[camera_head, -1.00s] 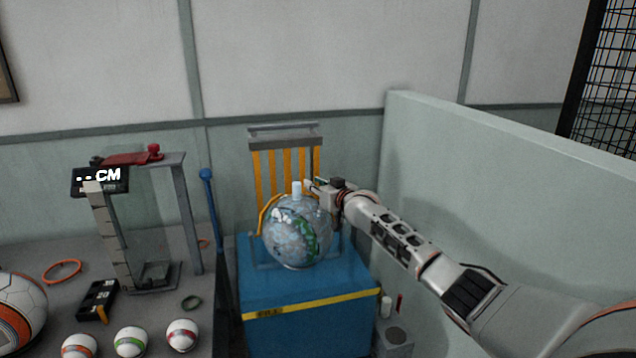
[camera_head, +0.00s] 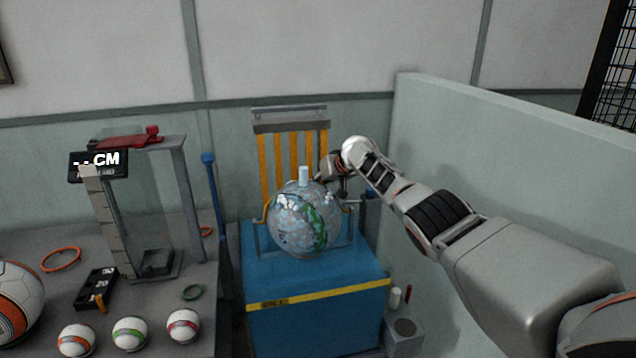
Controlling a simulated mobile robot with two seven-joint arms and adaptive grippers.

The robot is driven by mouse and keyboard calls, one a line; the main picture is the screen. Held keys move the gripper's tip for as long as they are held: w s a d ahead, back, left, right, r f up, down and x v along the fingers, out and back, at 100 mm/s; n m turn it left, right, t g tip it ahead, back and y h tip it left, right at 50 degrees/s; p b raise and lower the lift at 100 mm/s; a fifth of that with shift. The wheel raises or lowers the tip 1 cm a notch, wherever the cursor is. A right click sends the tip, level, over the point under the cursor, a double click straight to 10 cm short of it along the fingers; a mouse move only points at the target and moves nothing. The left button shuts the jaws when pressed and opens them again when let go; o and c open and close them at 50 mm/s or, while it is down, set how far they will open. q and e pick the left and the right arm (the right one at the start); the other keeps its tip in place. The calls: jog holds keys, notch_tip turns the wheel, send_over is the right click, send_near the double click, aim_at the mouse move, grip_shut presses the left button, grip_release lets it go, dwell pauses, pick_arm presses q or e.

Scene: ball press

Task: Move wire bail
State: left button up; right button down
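A globe-patterned ball (camera_head: 298,222) with a white cylinder (camera_head: 303,176) on top rests on a blue box press (camera_head: 315,318) with a yellow stripe. A thin grey wire frame (camera_head: 257,240), possibly the wire bail, shows low on both sides of the ball; the ball hides its middle. A thin orange-yellow wire curves beside the ball's left side. Upright yellow slats (camera_head: 275,165) under a grey top bar (camera_head: 290,122) stand behind the ball. My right gripper (camera_head: 345,190) is at the ball's right side, by the wire frame; its fingertips are too small and partly hidden to read. My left gripper is out of view.
A grey table at left holds a measuring gauge (camera_head: 98,162), small striped balls (camera_head: 130,333), a larger ball (camera_head: 15,300) and orange and green rings. A pale green partition (camera_head: 480,150) stands at the right. A blue post (camera_head: 214,195) stands left of the press.

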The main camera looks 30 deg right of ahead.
jog(key=shift+s+d+f, duration=0.1)
jog(key=shift+f, duration=0.45)
jog(key=shift+g, duration=0.3)
jog(key=shift+f, duration=0.1)
jog(key=c, duration=1.9)
grip_release()
jog(key=shift+r, duration=0.25)
jog(key=shift+r, duration=0.1)
